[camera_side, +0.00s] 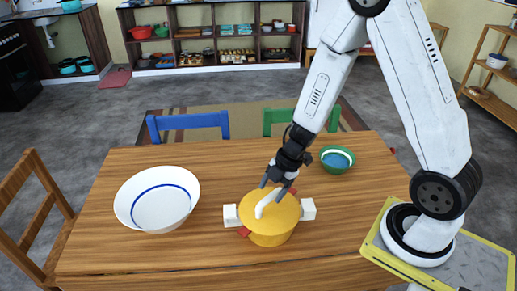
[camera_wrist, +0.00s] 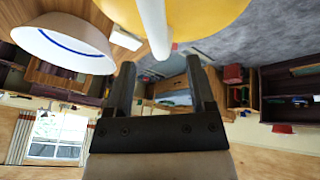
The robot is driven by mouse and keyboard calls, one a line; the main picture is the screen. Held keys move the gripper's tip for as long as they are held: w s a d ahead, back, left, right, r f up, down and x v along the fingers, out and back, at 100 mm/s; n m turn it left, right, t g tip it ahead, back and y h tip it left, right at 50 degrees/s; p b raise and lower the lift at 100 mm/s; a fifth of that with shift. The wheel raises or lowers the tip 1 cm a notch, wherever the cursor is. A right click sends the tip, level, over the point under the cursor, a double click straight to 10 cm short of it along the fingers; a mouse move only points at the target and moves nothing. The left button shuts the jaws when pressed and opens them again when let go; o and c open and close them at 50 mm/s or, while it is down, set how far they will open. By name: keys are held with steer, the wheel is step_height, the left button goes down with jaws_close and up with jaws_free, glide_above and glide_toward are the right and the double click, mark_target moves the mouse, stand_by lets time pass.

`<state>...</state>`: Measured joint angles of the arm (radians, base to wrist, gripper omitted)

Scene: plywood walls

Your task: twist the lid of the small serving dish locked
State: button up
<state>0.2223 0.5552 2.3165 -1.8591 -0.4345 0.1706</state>
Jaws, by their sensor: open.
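The small serving dish (camera_side: 269,236) is yellow and stands near the front middle of the wooden table, with white blocks at its left and right sides. Its yellow lid (camera_side: 285,219) sits on top and has a white bar handle (camera_side: 268,204). My gripper (camera_side: 272,184) is above the far side of the lid, close to the handle. In the wrist view my gripper (camera_wrist: 158,75) is open, and the white handle (camera_wrist: 153,25) reaches in line with the gap between the fingers. The yellow lid (camera_wrist: 205,10) fills the top there. Whether a finger touches the handle is unclear.
A white bowl with a blue ring (camera_side: 157,199) stands left of the dish. A green bowl (camera_side: 337,159) is at the table's back right. Small red pieces show beside the dish. Chairs stand around the table (camera_side: 110,247); its front left is clear.

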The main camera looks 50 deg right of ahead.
mark_target(263, 200)
steer(key=shift+x, duration=2.55)
steer(key=shift+c, duration=0.2)
jaws_close()
steer(key=shift+m, duration=0.3)
steer(key=shift+w+m+t+h, duration=0.25)
steer(key=shift+m+t+h, duration=0.15)
steer(key=shift+m, duration=0.6)
steer(key=shift+d+m, duration=0.1)
steer(key=shift+m, duration=0.2)
steer(key=shift+w+m, duration=0.15)
steer(key=shift+m, duration=0.35)
steer(key=shift+w+d+m+t+h, duration=0.1)
steer(key=shift+m+t+h, duration=0.3)
steer(key=shift+m+h, duration=0.15)
